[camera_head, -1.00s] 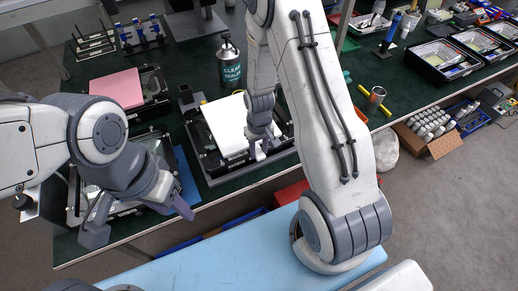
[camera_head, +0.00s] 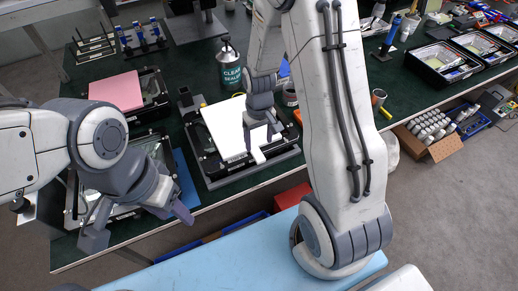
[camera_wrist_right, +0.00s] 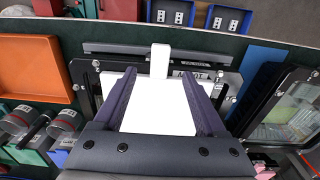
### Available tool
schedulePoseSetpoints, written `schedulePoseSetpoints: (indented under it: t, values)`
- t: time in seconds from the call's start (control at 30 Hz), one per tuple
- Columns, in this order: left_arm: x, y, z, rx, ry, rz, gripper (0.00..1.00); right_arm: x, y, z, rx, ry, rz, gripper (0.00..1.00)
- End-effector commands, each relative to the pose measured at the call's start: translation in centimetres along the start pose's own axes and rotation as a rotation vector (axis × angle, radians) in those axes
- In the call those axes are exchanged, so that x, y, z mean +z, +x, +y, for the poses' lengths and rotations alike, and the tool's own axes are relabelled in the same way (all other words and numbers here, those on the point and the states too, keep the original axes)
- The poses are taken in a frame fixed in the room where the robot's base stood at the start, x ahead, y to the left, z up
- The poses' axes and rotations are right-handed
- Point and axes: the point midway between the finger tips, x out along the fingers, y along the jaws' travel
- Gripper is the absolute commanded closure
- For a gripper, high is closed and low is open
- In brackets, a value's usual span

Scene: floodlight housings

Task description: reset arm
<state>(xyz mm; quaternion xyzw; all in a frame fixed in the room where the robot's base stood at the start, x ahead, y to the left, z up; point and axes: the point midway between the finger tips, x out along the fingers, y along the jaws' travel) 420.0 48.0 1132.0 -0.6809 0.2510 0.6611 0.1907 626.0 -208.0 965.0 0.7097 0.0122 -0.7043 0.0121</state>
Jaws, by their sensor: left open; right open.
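My left gripper (camera_head: 140,226) is open and empty, above the front left edge of the green-topped table (camera_head: 215,50). My right gripper (camera_head: 260,134) is open, over the right part of a black housing fixture with a white panel (camera_head: 225,125). In the right wrist view the fingers of my right gripper (camera_wrist_right: 158,75) stand apart, with the white panel (camera_wrist_right: 160,108) and its narrow tab (camera_wrist_right: 160,60) seen between them. I cannot tell how far the fingers are above the panel. My right arm hides part of the table behind it.
A glass-fronted housing (camera_head: 150,150) lies near my left gripper. An orange tray (camera_wrist_right: 35,68) shows in the right wrist view. A box of white parts (camera_head: 428,127) sits at the right.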

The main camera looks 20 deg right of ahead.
Motion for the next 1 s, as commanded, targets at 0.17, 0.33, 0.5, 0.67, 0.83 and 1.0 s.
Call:
schedulePoseSetpoints:
  t: [0.17,0.33,0.5,0.67,0.83,1.0]
  values:
    - [0.0,0.3,0.0,0.000,0.000,0.000,0.50,-0.1,-2.6,0.0,0.000,0.000,0.003,0.26]
    - [0.0,0.4,0.0,0.000,0.000,0.000,0.50,0.0,-3.6,0.0,0.000,0.000,0.000,0.26]
    - [0.0,0.4,0.0,0.000,0.000,0.000,0.50,0.1,-3.8,-0.1,0.000,-0.002,0.000,0.26]
    - [0.0,0.4,0.0,0.000,0.000,0.000,0.50,1.1,-6.1,-3.4,-0.006,-0.073,0.012,0.26]
    - [0.0,0.4,0.0,0.000,0.000,0.000,0.50,6.2,-11.2,-10.8,-0.029,-0.263,0.029,0.26]
    - [0.0,0.4,0.0,0.000,0.000,0.000,0.50,13.5,-14.8,-15.3,-0.060,-0.451,0.031,0.26]
